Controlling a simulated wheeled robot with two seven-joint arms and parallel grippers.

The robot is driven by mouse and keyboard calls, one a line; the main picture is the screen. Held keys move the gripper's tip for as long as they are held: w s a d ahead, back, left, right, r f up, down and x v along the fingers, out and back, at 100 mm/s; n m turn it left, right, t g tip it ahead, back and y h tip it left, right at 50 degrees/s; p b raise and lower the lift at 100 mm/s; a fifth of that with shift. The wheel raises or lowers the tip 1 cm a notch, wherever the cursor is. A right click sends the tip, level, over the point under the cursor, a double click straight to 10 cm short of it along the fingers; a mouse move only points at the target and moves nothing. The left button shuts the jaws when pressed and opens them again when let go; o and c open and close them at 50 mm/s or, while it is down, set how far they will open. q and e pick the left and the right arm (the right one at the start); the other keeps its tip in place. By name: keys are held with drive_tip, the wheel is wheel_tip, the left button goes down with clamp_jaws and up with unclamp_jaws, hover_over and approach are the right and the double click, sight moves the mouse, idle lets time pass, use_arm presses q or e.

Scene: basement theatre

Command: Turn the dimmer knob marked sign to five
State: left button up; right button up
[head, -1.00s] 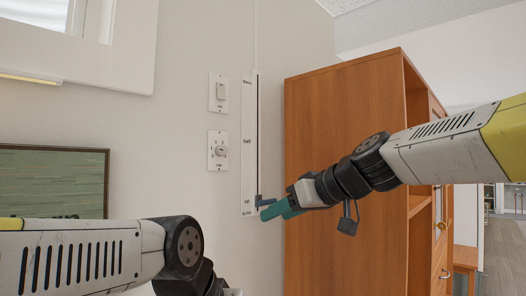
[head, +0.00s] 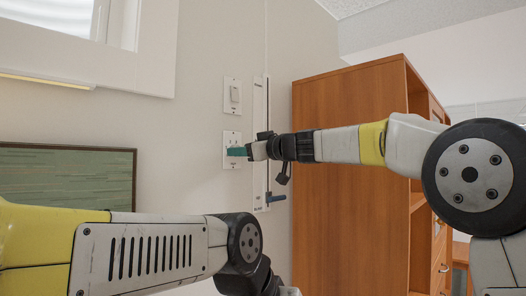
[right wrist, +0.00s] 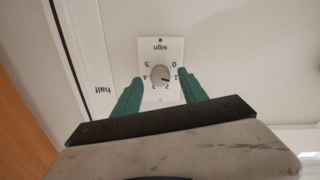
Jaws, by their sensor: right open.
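The dimmer knob (right wrist: 160,74) is a round grey knob on a white wall plate (right wrist: 152,43) marked "sign", with numbers 0 to 5 around it. It appears upside down in the right wrist view. Its dark pointer mark seems to point near 1. My right gripper (right wrist: 160,78) is open, its teal fingertips on either side of the knob; I cannot tell whether they touch it. In the head view the right gripper (head: 237,151) covers the knob, and part of the plate (head: 231,136) shows. My left arm crosses the lower left, its gripper out of frame.
A white switch plate (head: 232,96) is above the knob plate. A tall slider strip (head: 260,110) with a blue lever (head: 276,198) runs just right of it. A wooden cabinet (head: 345,220) stands at right, a green framed picture (head: 65,175) at left.

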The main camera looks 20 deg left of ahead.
drive_tip(key=shift+w+a, duration=0.2)
drive_tip(key=shift+a, duration=0.25)
drive_tip(key=shift+c, duration=0.4)
clamp_jaws()
